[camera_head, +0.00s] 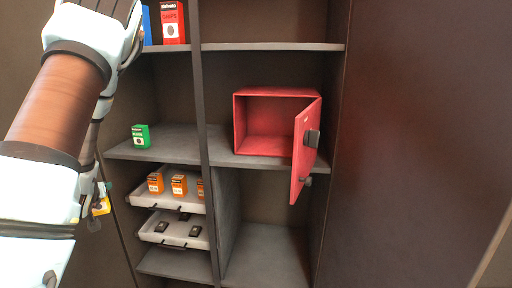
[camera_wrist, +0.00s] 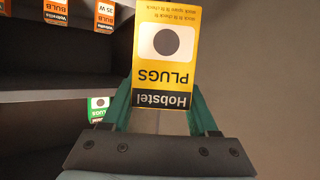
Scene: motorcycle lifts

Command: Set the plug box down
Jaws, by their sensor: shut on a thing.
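The plug box (camera_wrist: 165,60) is yellow with a dark "Hobstel" band and a white panel with a dark dot. My gripper (camera_wrist: 160,108) is shut on it, with a green finger on either side, and the box's lettering appears upside down in the wrist view. In the head view the yellow plug box (camera_head: 101,206) shows only in part at the left. My gripper there is mostly hidden behind my arm, left of the shelf trays, and the box appears held clear of the shelves.
A cabinet holds a green box (camera_head: 140,136) on the middle shelf (camera_head: 180,143), with bare shelf beside it. Orange bulb boxes (camera_head: 179,185) stand in a white tray below. A lower tray (camera_head: 160,240) holds dark items. A red metal box (camera_head: 268,93) has its door (camera_head: 303,160) open.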

